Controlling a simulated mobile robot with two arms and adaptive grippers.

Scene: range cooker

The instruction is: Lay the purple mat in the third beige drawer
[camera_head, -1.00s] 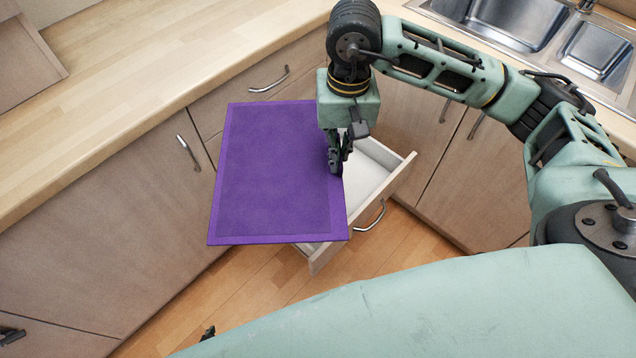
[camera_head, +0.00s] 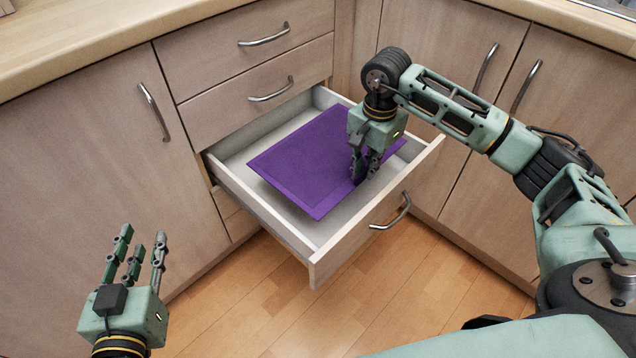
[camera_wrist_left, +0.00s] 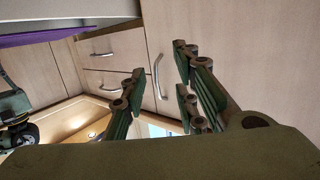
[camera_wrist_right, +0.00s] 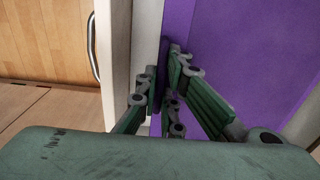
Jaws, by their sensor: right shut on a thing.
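The flat purple mat (camera_head: 305,160) is within the outline of the open beige drawer (camera_head: 330,262) in the head view. This drawer is the third one down and is pulled well out. Whether the mat rests on its floor or hangs slightly above, I cannot tell. My right gripper (camera_head: 364,178) points down and is shut on the mat's edge nearest the drawer front. The mat also shows in the right wrist view (camera_wrist_right: 265,50), beside the fingers. My left gripper (camera_head: 142,238) is open and empty, left of the drawer and apart from it.
Two shut drawers (camera_head: 245,45) are above the open one, below the wooden counter (camera_head: 110,35). Cupboard doors with metal handles flank it; the left door (camera_head: 90,180) is near my left gripper. The wooden floor (camera_head: 290,310) in front is clear.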

